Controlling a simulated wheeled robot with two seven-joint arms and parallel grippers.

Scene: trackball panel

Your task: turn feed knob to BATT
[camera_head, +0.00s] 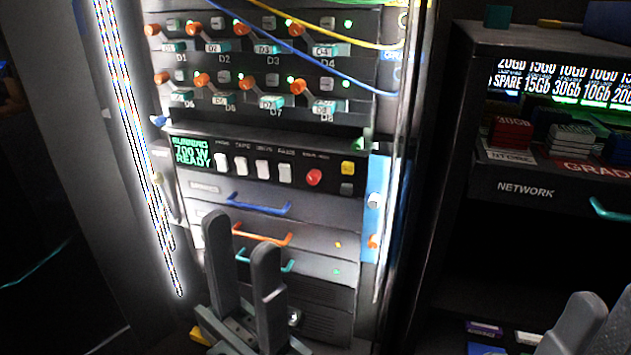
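No knob with a readable FEED or BATT label shows. A blue side strip (378,168) on the rack's right carries a pale round knob or cap (375,200) and an orange one (374,241); their labels cannot be read. A control panel has a green display (192,151) reading 700 W READY, several white switches, a red button (314,177) and a yellow button (348,168). My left gripper (240,234) is open and empty in front of the lower drawers, hiding part of them. My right gripper (603,309) is partly cut off at the lower right corner.
Above are rows of orange-handled modules (263,95) with blue and yellow cables (300,50) hanging across. Drawers have blue (258,207), orange (262,237) and teal handles. A shelf labelled NETWORK (525,190) stands at right, with stacked cartridges (510,133).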

